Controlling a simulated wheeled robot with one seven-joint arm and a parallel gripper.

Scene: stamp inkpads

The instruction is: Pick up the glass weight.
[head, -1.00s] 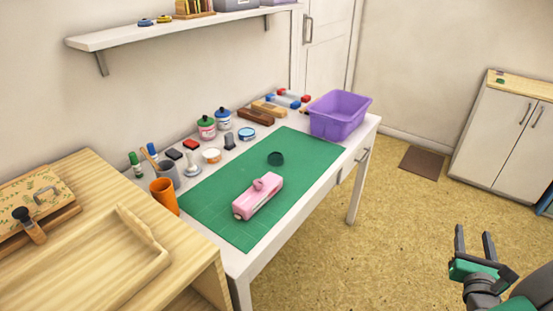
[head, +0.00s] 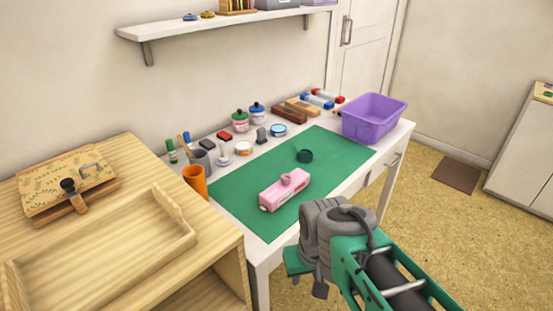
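A small dark green round object (head: 304,156), which looks like the glass weight, sits on the green cutting mat (head: 240,205) towards its back middle. My gripper (head: 308,278) is low in the picture, in front of the table's front edge and apart from the dark green object. My wrist and forearm cover most of it, so its fingers are mostly hidden. Nothing is seen held in it.
A purple bin (head: 373,120) stands at the table's right end. Jars, ink pads, stampers and wooden blocks line the table's back. An orange cup (head: 195,181) is at the left, beside a wooden cabinet with a tray (head: 110,250). A shelf (head: 225,24) hangs above.

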